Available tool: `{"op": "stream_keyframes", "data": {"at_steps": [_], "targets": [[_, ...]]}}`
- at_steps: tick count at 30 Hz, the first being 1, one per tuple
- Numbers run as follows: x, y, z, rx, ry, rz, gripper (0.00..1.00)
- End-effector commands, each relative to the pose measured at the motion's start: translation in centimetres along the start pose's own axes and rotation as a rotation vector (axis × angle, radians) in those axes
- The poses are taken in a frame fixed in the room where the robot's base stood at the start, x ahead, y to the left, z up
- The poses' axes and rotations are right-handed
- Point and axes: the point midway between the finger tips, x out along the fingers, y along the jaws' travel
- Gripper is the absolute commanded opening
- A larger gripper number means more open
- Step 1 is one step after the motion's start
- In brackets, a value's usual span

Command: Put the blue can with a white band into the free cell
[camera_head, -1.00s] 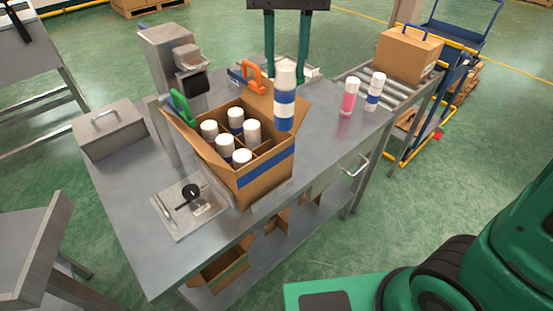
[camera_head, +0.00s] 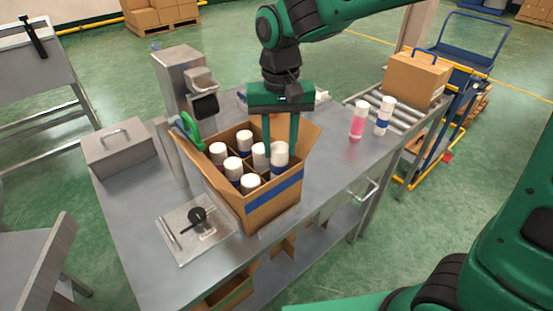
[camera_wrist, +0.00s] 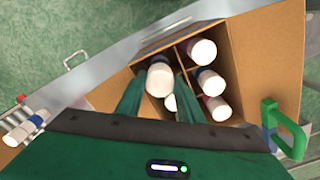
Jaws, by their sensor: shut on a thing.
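The blue can with a white band (camera_head: 279,160) is between the fingers of my gripper (camera_head: 281,147). Its white cap and upper part show; its lower part is hidden inside the open cardboard box (camera_head: 270,204). It stands in the box's right part, near the right wall. In the wrist view my gripper (camera_wrist: 164,85) is shut around the can (camera_wrist: 160,82), which sits in a corner of the box beside the dividers. Several white-capped cans (camera_head: 233,168) fill other cells. I cannot tell whether the held can touches the box floor.
A pink can (camera_head: 358,121) and a white can with a blue band (camera_head: 384,116) stand to the right by the roller conveyor (camera_head: 405,117). The box flaps stand open. A green handle (camera_head: 188,130) is at the left flap. A metal crimping machine (camera_head: 180,75) stands behind.

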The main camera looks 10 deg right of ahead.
Motion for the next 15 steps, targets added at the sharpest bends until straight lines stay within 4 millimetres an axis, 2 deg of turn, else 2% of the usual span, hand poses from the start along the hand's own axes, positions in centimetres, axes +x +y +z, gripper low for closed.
{"op": "stream_keyframes", "data": {"at_steps": [5, 12, 15], "targets": [[1.3, 0.0, 0.0, 0.000, -0.001, 0.001, 0.00], [4.5, 0.0, 0.1, -0.001, -0.001, 0.000, 0.00], [4.9, 0.0, 0.0, -0.001, 0.000, 0.000, 0.00]]}}
